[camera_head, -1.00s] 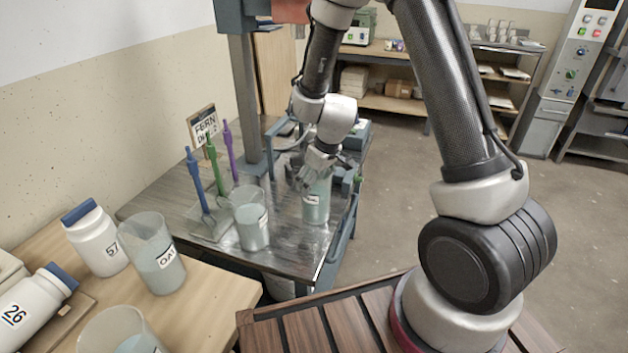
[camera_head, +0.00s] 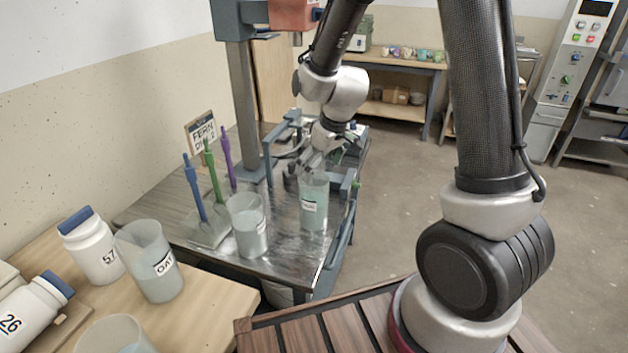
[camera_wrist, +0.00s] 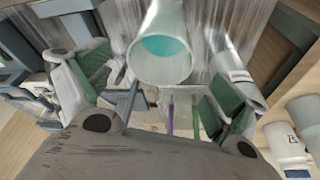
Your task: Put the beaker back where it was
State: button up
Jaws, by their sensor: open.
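A translucent beaker (camera_head: 313,205) with pale teal liquid and a white label stands upright on the metal table, near its right edge. My gripper (camera_head: 322,160) is open, just behind and above its rim. In the wrist view the same beaker (camera_wrist: 160,62) shows between the spread green-padded fingers (camera_wrist: 158,85), with gaps on both sides. No finger visibly grips it. A second, similar beaker (camera_head: 248,228) stands to its left on the same table. A third beaker (camera_head: 152,262), labelled OAT, stands on the wooden table at the left.
The metal table (camera_head: 285,262) also holds blue, green and purple upright tools (camera_head: 210,180), a sign (camera_head: 201,133) and a drill-press-like column (camera_head: 245,110). Floor to the right is open.

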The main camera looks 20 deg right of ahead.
jog(key=s+d+r+m, duration=0.2)
jog(key=s+d+r, duration=0.2)
jog(key=s+r, duration=0.3)
jog(key=s+d+r+m, duration=0.1)
jog(key=s+d+r, duration=0.35)
jog(key=r, duration=0.45)
jog(key=s+d+r+m+h, duration=0.1)
jog(key=s+d+r, duration=0.1)
jog(key=s, duration=0.5)
jog(key=s+d+r+m+t, duration=0.1)
jog(key=s+d+r+m, duration=0.1)
jog(key=s, duration=0.4)
jog(key=shift+s+d+r+h, duration=0.3)
jog(key=shift+s+d+h, duration=0.1)
jog(key=shift+d, duration=0.35)
jog(key=shift+w, duration=0.1)
